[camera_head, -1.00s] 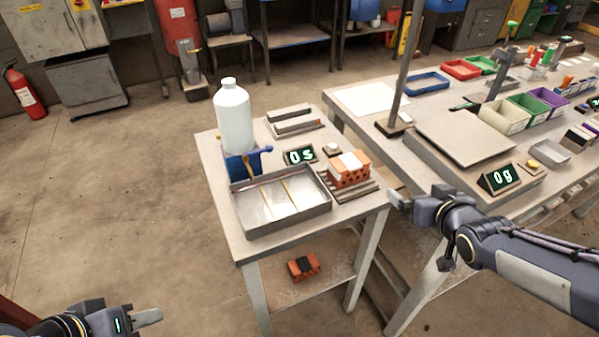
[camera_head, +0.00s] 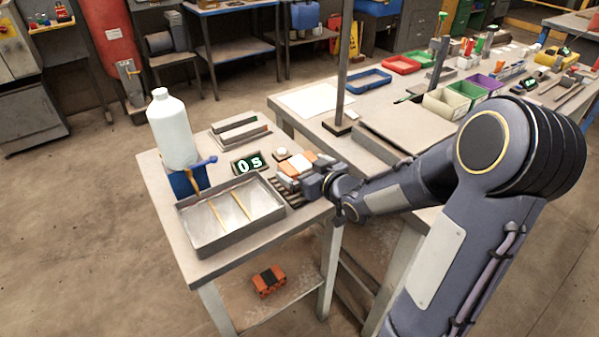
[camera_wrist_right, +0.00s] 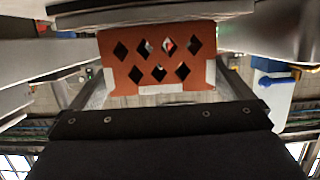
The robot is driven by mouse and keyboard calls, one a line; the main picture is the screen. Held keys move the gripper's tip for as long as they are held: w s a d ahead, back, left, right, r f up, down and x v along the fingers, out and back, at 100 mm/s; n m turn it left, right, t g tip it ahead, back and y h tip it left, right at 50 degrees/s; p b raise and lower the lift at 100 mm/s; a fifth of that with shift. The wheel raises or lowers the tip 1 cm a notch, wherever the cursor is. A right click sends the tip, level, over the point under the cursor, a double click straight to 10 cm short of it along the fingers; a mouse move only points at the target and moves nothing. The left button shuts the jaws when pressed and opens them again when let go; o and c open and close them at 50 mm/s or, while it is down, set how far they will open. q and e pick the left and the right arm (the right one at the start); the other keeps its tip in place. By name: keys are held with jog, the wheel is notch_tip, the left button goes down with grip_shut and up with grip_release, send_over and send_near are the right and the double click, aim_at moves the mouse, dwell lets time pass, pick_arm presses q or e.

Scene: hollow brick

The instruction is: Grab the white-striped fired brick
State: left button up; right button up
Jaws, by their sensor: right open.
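The white-striped fired brick (camera_head: 301,162) is orange with a white band on top and sits on a slatted rack on the small table. In the right wrist view the brick (camera_wrist_right: 157,55) shows its face with diamond-shaped holes and white patches along one edge. My right gripper (camera_head: 309,183) is at the brick's near right side and partly hides it. In the wrist view, the open right gripper (camera_wrist_right: 160,85) has a finger towards each side of the brick, with gaps showing; contact is not clear. My left gripper is out of view.
A metal tray (camera_head: 184,221) lies left of the brick, with a white bottle (camera_head: 172,130) behind it. A timer display (camera_head: 247,164) and two grey bars (camera_head: 238,128) stand behind. A dark-striped orange brick (camera_head: 268,281) lies on the lower shelf.

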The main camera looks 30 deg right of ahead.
aim_at(296, 165)
jog(key=shift+x, duration=2)
jog(key=c, duration=0.9)
